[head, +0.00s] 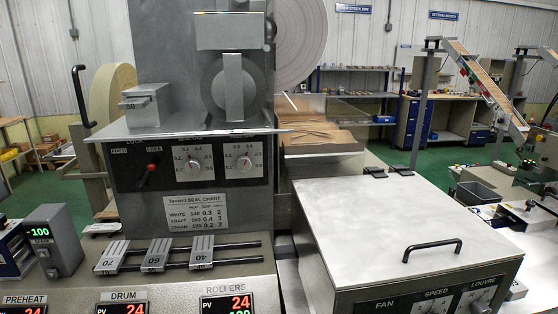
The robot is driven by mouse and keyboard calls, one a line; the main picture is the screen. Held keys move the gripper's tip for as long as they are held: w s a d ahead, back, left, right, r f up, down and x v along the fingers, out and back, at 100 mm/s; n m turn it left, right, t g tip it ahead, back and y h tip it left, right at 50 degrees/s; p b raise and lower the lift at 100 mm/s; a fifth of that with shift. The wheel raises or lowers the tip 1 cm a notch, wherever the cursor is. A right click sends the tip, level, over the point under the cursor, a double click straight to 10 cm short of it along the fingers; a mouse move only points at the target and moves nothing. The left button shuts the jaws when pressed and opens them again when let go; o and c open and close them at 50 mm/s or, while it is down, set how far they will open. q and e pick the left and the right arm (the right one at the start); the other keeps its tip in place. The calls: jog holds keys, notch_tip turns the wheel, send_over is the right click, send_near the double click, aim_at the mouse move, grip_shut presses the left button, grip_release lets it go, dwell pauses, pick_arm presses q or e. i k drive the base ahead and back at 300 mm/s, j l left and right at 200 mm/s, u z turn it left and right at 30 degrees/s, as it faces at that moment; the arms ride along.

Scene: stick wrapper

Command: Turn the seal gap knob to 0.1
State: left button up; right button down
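Two round silver knobs with numbered scales sit side by side on the dark front panel of the wrapper, the left knob (193,160) and the right knob (243,161). The scale figures are small, and the titles above are partly hidden by the metal shelf (190,132). I cannot tell for sure which one is the seal gap knob, nor read either setting exactly. A seal chart (195,212) below lists white, kraft and cream rows. Neither of my grippers shows in the head view, and nothing touches the knobs.
A red-tipped lever (152,168) marked FIXED and FREE is left of the knobs. Sliding blocks (156,255) on rails stand in front, below the panel. A grey box (405,235) with a black handle (432,248) fills the right foreground. Space directly before the knobs is clear.

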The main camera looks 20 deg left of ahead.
aim_at(193, 166)
jog(key=u, duration=1.25)
jog(key=l+z, duration=0.15)
jog(key=l, duration=0.2)
